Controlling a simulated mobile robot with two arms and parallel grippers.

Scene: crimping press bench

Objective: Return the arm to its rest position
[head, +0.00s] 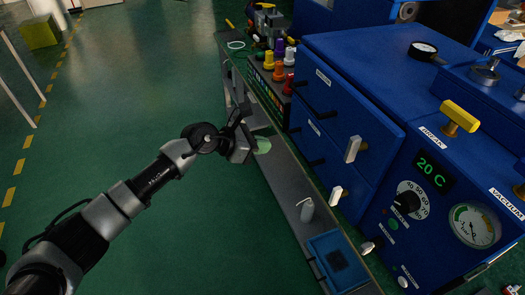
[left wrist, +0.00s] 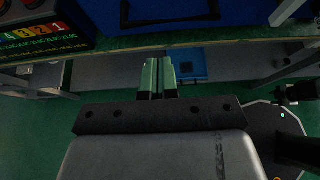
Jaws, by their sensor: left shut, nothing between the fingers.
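My left arm comes in from the lower left of the head view and reaches up and right over the green floor. My left gripper (head: 262,146) is at its end, beside the front edge of the grey bench. In the left wrist view the two pale green fingers (left wrist: 158,77) are together, with nothing between them. They point toward the bench front. My right gripper does not show in either view.
The blue machine (head: 350,80) with drawers and dials stands on the bench at right. A small white bottle (head: 307,209) and a blue tray (head: 316,248) are on the grey lower surface (head: 285,180). Coloured knobs (head: 279,62) stand farther back.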

